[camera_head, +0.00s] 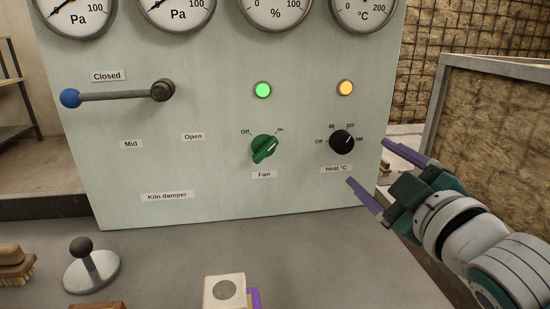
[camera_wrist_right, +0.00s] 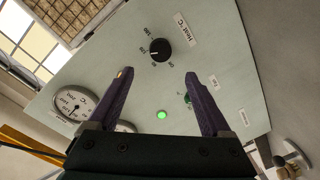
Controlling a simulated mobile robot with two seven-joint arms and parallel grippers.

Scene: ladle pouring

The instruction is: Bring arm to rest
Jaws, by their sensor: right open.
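My right gripper (camera_head: 367,161) is open and empty in front of the panel's lower right edge. Its purple fingers point toward the black heat knob (camera_head: 341,141) but stand apart from it. In the wrist view the open fingers (camera_wrist_right: 160,72) frame the panel, with the heat knob (camera_wrist_right: 160,50) beyond and between them. In the head view the heat knob's white mark points up and right. The green fan knob (camera_head: 264,148) has its light line slanting toward the On label.
The control panel (camera_head: 220,190) carries gauges, a lit green lamp (camera_head: 263,90), a lit amber lamp (camera_head: 345,88) and a damper lever (camera_head: 115,96) pointing left. A brush (camera_head: 14,262), a knobbed disc (camera_head: 91,270) and a white block (camera_head: 224,290) stand on the grey counter (camera_head: 330,265).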

